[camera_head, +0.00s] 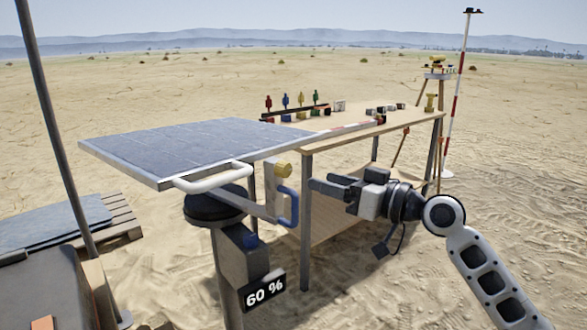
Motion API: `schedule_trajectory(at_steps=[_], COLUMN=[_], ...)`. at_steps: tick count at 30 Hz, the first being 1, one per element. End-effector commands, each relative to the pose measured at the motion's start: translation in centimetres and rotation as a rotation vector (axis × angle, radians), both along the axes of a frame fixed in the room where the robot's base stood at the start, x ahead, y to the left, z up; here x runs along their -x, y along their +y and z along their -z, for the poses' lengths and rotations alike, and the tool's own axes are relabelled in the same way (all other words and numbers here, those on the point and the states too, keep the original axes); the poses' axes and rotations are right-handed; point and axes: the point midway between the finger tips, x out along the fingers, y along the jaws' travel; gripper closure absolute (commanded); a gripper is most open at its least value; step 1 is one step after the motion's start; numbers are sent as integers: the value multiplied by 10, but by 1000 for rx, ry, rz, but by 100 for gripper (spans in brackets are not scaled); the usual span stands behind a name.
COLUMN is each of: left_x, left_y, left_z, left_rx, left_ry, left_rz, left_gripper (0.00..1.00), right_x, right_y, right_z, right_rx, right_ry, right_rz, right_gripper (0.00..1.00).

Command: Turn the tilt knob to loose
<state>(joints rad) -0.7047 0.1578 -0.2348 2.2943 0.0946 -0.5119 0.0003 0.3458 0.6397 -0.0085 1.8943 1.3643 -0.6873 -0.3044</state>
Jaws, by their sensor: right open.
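The panel is mounted on a dark post with a round black top (215,205). My right gripper (322,184) is open and empty, its fingers pointing left towards the knob. In the picture it is to the right of the knob and slightly lower, with a gap between them. Whether the knob is loose or tight cannot be read. My left gripper is not in view.
A display (263,291) on the post reads 60 %. A wooden table (345,136) with small coloured items stands behind. Open sand lies right.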

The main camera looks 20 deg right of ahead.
Motion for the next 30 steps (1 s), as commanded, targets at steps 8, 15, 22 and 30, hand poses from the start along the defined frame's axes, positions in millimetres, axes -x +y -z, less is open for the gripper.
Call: schedule_trajectory(at_steps=[8, 15, 22, 30], left_x=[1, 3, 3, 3], left_y=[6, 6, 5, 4], left_z=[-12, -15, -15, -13], left_rx=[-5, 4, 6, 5], left_ry=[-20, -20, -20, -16], left_rz=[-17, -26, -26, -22], left_gripper=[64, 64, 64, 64], right_x=[-47, -68, -71, -70], right_y=[34, 48, 51, 50], right_z=[-2, -1, 1, 0], right_rx=[-3, 1, 1, 1], right_ry=[-1, -1, 0, 0], right_rz=[-2, -1, 0, 0], right_gripper=[48, 48, 48, 90])
